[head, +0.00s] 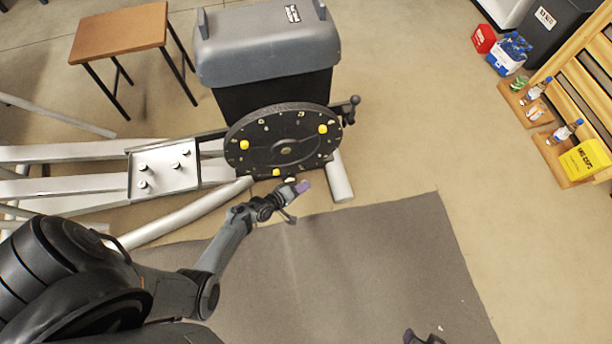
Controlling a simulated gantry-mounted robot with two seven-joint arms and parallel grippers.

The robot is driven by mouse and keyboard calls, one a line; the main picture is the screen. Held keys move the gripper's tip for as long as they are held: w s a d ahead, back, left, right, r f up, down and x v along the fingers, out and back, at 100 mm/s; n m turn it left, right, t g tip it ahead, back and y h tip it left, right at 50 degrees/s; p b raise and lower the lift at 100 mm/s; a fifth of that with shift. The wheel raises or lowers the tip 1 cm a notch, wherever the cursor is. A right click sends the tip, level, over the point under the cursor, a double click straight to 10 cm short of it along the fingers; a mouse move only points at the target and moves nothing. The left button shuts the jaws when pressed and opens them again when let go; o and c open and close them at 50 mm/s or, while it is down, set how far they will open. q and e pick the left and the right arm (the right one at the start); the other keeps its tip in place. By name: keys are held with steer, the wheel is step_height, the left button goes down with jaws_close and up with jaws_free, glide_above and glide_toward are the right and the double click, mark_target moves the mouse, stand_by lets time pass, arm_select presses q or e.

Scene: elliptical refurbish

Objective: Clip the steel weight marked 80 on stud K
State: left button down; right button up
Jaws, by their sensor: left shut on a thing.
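A black disc (259,157) stands upright on the machine, with yellow pieces (244,145), (323,129) and (276,172) near its rim. Small pale marks ring its face; I cannot read which one is K. My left gripper (297,187) is just below the disc's lower edge, shut on a small piece that is mostly hidden. A purple patch and a small pale spot show at its tips; I cannot tell whether the piece is the steel weight or read a number. My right gripper (422,338) shows only partly at the bottom edge, its jaws unclear.
A grey-lidded bin (268,45) stands behind the disc. Pale frame tubes (80,152) and a bolted plate (163,168) lie to the left, with a wooden stool (122,32) beyond. Wooden trays (525,105) with bottles and a yellow box (585,158) lie right. The grey mat (370,250) is mostly clear.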

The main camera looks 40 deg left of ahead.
arm_select(q)
steer(key=w+a+b, duration=0.1)
steer(key=a, duration=0.1)
steer(key=w+a+b, duration=0.2)
steer(key=shift+w+a, duration=0.15)
steer(key=shift+a, duration=0.15)
stand_by(0.4)
steer(key=shift+r+p, duration=0.1)
steer(key=shift+p, duration=0.3)
stand_by(0.6)
stand_by(0.6)
steer(key=shift+w+a, duration=0.3)
steer(key=shift+a, duration=0.1)
stand_by(0.7)
stand_by(0.5)
